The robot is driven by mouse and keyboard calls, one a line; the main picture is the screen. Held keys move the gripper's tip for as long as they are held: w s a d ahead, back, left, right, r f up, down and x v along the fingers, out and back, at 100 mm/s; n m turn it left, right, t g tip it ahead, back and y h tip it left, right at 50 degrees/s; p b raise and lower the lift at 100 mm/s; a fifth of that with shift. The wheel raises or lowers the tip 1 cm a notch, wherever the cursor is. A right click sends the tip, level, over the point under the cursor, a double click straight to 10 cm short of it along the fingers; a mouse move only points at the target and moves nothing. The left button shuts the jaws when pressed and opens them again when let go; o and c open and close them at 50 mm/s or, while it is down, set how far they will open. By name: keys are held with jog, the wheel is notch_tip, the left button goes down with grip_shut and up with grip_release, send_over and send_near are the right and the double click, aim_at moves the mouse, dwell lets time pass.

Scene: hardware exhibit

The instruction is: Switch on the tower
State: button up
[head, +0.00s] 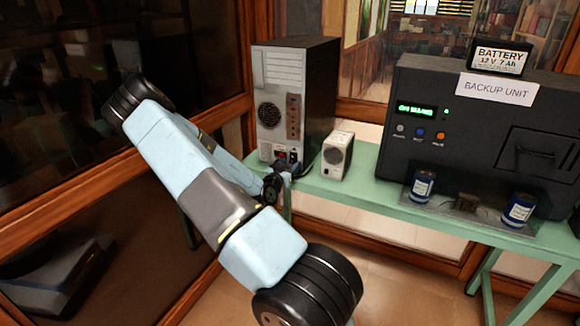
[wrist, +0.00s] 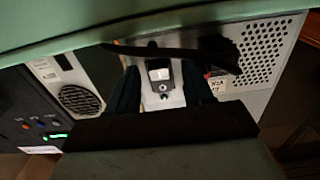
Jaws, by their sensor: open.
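The tower (head: 322,85) is a dark computer case with a light grey rear panel, upright on the green bench. Low on that panel are a small red part (head: 282,156) and dark sockets. In the wrist view the panel (wrist: 265,48) shows a perforated grille and a small label. My gripper (head: 284,170) is at the bottom of the panel in the head view. In the wrist view my gripper (wrist: 160,88) is open, with a dark finger on each side of a small light-and-black switch-like part (wrist: 160,74). I cannot tell whether the fingers touch it.
The black backup unit (head: 470,135), with a lit green display, is farther right, with blue cans (head: 422,187) in front. A black cable-like strip (wrist: 175,52) crosses above the fingers in the wrist view.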

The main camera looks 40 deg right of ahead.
jog(key=shift+c, duration=0.5)
grip_shut()
jog(key=shift+w+f+t+h, duration=0.2)
jog(key=shift+t+h, duration=0.1)
jog(key=shift+h, duration=0.2)
jog(key=shift+c, duration=0.8)
grip_release()
jog(key=shift+o, duration=1.3)
jog(key=shift+s, duration=0.1)
jog(key=v, duration=1.3)
jog(key=shift+a, duration=0.35)
